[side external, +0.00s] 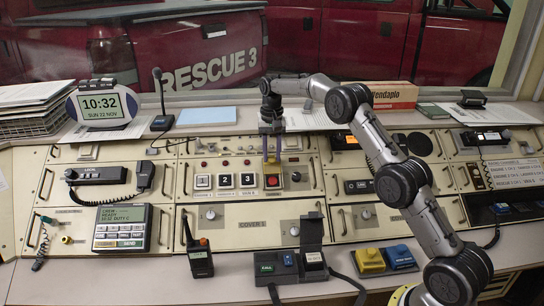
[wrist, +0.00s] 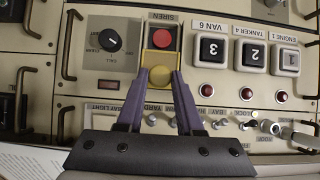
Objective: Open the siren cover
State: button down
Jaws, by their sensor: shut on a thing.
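The red button (side external: 272,181) is exposed in the side external view. The yellow siren cover (wrist: 160,75) is raised off the button, on the side toward my gripper, and its edge is between the fingertips. My gripper (side external: 271,157) comes down from above, behind the button, and is shut on the cover. The fingers hide part of the cover, so its exact angle is hard to tell.
Square buttons marked 1, 2 and 3 (wrist: 212,51) sit beside the siren unit. A CALL knob (wrist: 110,40) is on its other side. Small switches and knobs (wrist: 218,124) lie close to my fingers. A radio (side external: 199,258) and printer (side external: 313,259) stand at the front.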

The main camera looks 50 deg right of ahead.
aim_at(271, 157)
jog(key=c, duration=0.5)
grip_release()
jog(key=shift+r, duration=5.95)
jog(key=shift+a, duration=0.1)
